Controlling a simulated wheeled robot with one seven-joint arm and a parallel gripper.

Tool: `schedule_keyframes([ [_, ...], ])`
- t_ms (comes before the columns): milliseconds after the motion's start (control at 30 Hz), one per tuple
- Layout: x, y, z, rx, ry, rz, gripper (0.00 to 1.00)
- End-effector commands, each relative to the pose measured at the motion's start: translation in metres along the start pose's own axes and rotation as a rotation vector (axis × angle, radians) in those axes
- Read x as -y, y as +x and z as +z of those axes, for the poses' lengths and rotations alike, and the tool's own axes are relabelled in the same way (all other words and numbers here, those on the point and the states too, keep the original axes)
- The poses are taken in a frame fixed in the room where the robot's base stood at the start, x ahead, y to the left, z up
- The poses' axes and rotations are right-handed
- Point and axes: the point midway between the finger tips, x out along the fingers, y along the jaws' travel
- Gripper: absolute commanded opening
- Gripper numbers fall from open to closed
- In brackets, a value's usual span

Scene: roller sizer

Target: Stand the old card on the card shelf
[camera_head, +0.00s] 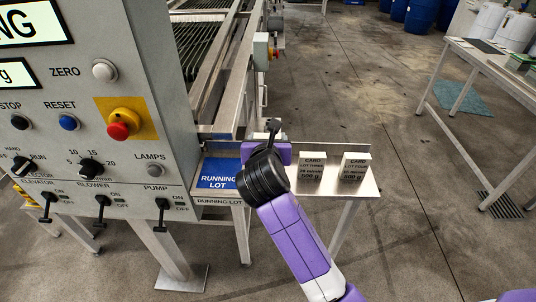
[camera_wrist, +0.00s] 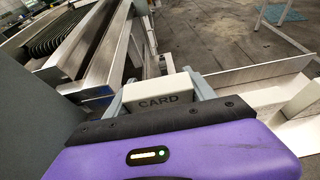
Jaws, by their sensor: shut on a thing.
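The card shelf (camera_head: 362,188) is a small metal ledge with a low back plate, to the right of the control panel. Two white cards stand on it, one in the middle (camera_head: 312,167) and one at the right (camera_head: 354,167). My gripper (camera_head: 268,147) is over the shelf's left part, beside the blue "RUNNING LOT" area (camera_head: 217,174). In the wrist view my gripper (camera_wrist: 160,92) is shut on a white block marked "CARD" (camera_wrist: 158,93). My wrist hides this held card in the head view. I cannot tell whether it touches the shelf.
The control panel (camera_head: 84,90), with knobs, switches and a red stop button (camera_head: 123,124), stands close on the left. The roller machine (camera_head: 215,60) is behind the shelf. A table (camera_head: 480,60) stands at the right, with open floor between.

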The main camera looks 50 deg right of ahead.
Motion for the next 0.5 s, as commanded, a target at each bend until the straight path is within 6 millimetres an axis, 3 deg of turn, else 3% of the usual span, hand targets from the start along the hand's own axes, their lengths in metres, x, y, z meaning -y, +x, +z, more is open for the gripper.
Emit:
schedule_keyframes([
  [233, 0.000, 0.006, -0.015, 0.000, 0.000, 0.001, 0.21],
  [500, 0.000, 0.020, -0.048, -0.001, -0.001, 0.000, 0.21],
])
